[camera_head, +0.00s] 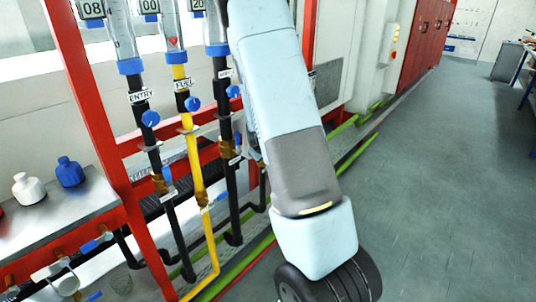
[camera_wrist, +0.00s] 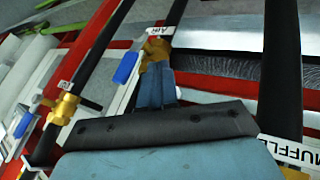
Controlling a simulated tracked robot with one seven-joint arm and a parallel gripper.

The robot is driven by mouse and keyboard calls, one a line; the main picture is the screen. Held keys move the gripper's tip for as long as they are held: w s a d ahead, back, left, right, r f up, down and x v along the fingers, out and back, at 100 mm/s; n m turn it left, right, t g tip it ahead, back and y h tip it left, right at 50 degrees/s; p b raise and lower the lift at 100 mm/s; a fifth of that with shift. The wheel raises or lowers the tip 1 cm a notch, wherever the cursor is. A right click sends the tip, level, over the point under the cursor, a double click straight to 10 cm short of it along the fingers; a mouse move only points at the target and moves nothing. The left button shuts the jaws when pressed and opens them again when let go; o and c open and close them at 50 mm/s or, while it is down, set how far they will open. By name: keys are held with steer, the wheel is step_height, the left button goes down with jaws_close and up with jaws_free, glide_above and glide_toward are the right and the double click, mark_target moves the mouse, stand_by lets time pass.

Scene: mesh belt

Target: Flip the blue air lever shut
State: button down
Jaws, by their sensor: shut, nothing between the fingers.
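In the wrist view, the AIR label (camera_wrist: 160,31) sits on a dark pipe above a brass valve (camera_wrist: 157,47). A blue lever (camera_wrist: 125,67) shows just left of this valve, roughly in line with the pipe; how it joins the valve is not clear. My gripper (camera_wrist: 157,70) is shut and empty, its blue-grey fingers pointing at the brass valve. The fingertips overlap the valve's lower part, and I cannot tell whether they touch it. In the head view my arm hides the gripper and the air lever.
A second blue lever (camera_wrist: 22,125) and brass valve (camera_wrist: 65,108) lie further left. The MUFFLE label (camera_wrist: 285,150) is at right. In the head view, the yellow FUEL pipe (camera_head: 188,140) and dark ENTRY pipe (camera_head: 146,135) stand left of my arm. The floor (camera_head: 445,180) at right is clear.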

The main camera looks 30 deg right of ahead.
steer(key=shift+w+d, duration=0.25)
steer(key=shift+d, duration=0.4)
steer(key=shift+w+d, duration=0.2)
steer(key=shift+d, duration=0.45)
steer(key=shift+w, duration=0.1)
